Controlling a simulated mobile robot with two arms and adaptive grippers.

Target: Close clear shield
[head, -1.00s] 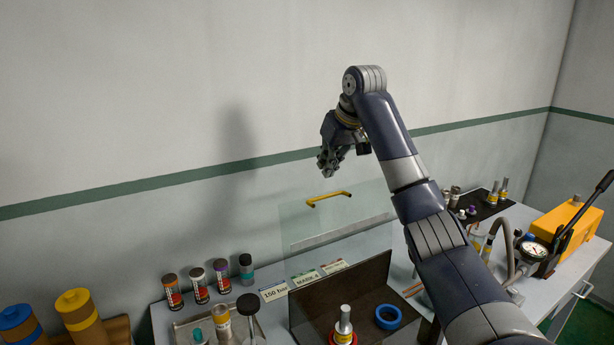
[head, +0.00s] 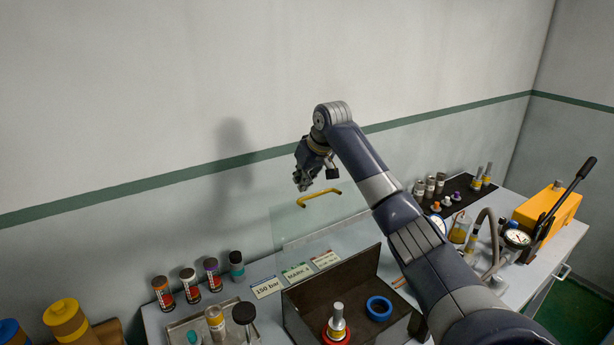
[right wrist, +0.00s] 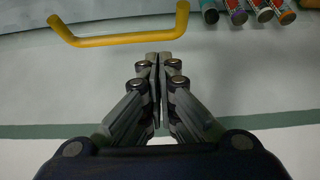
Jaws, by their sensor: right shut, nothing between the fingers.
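The clear shield (head: 315,215) stands raised behind a dark open box (head: 330,285) on the workbench. Its yellow handle (head: 320,197) is along its top edge. My right gripper (head: 301,184) is shut and empty, just above and left of the handle in the head view. My left gripper is not in view.
In the box are a metal fitting with a red base (head: 337,325) and a blue ring (head: 379,308). Several spray cans (head: 188,279) and small signs (head: 297,272) stand left and behind. A yellow pump (head: 548,212) with a gauge is at the right.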

